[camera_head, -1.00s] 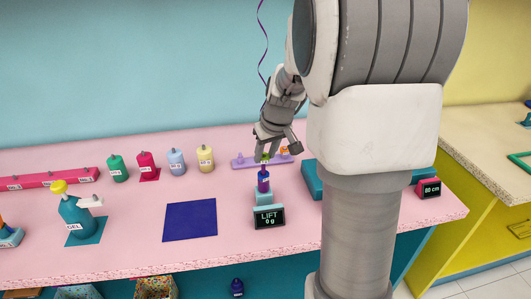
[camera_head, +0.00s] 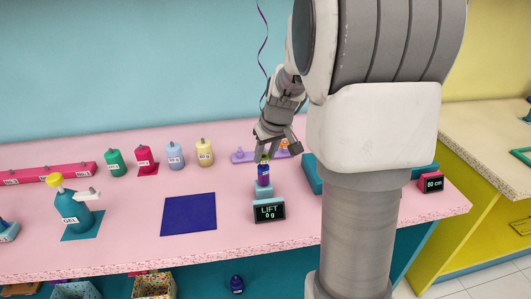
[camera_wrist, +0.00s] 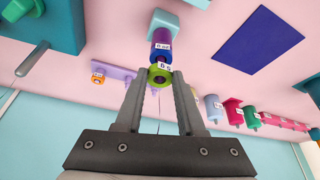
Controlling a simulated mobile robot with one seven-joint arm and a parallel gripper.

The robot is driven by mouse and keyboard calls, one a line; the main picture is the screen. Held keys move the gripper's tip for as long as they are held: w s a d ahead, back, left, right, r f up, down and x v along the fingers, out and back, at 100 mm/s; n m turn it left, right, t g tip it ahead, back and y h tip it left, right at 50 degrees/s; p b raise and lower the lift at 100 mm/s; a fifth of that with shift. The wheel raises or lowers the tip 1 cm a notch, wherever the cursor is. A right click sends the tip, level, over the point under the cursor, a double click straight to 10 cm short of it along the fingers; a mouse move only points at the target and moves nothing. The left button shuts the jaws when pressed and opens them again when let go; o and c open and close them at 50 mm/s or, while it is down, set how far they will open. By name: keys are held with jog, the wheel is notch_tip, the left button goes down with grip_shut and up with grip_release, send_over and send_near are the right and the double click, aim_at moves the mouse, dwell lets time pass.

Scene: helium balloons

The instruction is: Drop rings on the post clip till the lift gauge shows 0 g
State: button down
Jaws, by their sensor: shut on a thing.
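My gripper (camera_wrist: 160,76) is shut on a lime-green ring (camera_wrist: 160,75) with a small weight label. It holds the ring directly over the post clip's stack, also seen in the head view (camera_head: 263,171). A blue-purple ring (camera_wrist: 161,46) sits on the post just below the green one. I cannot tell whether the two rings touch. The post stands on a light-blue base (camera_head: 263,190). The lift gauge (camera_head: 270,212) in front of it reads 0 g. A purple ribbon (camera_head: 264,50) rises above the gripper; no balloon is in view.
A lilac rack (camera_head: 243,156) with an orange ring (camera_wrist: 97,78) lies behind the post. A blue mat (camera_head: 188,215) is left of the gauge. A teal block (camera_head: 312,176) is to the right.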

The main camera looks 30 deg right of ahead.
jog(key=shift+f+b, duration=0.8)
jog(key=shift+f, duration=0.2)
jog(key=shift+c, duration=2.2)
grip_release()
jog(key=shift+r, duration=0.1)
jog(key=p+v, duration=0.2)
jog(key=v, duration=1.5)
jog(key=shift+r, duration=0.2)
jog(key=s+a+f+t+p, duration=0.1)
jog(key=s+a+f+p, duration=0.1)
jog(key=s+a, duration=1.2)
jog(key=s, duration=0.3)
jog(key=shift+s+a, duration=0.15)
jog(key=shift+s, duration=0.1)
